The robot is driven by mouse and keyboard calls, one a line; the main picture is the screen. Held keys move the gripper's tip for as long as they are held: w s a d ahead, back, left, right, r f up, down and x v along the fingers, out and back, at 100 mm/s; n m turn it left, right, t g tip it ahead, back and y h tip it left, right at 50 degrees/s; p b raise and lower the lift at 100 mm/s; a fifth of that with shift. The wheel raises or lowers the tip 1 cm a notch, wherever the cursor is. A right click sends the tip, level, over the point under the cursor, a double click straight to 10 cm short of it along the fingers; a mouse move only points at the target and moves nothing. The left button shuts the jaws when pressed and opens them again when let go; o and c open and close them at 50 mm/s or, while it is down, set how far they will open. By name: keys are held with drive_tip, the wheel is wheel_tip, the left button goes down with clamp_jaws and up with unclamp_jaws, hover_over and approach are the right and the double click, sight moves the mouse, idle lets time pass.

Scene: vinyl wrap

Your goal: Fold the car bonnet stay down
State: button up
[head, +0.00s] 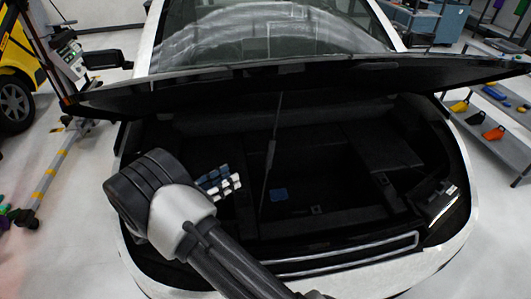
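The white car's bonnet (330,84) is raised, with its dark underside over the open front bay. The bonnet stay (270,160) is a thin grey rod, thicker along its middle. It stands nearly upright, slightly tilted, near the middle of the bay. Its top reaches up towards the bonnet's underside and its lower end goes down into the dark bay; the exact contact at either end is too dark to tell. My arm reaches in from the bottom, its black and grey joint left of the stay and apart from it in the picture. My gripper's fingers cannot be made out.
The bay's front rim (345,255) crosses below. A shelf (490,120) stands right, a yellow vehicle (18,70) left.

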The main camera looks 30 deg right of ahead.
sight(270, 154)
drive_tip(key=b+x, duration=0.1)
drive_tip(key=x, duration=1.6)
drive_tip(key=shift+b, duration=0.4)
drive_tip(key=shift+a, duration=0.1)
clamp_jaws()
drive_tip(key=shift+s, duration=0.1)
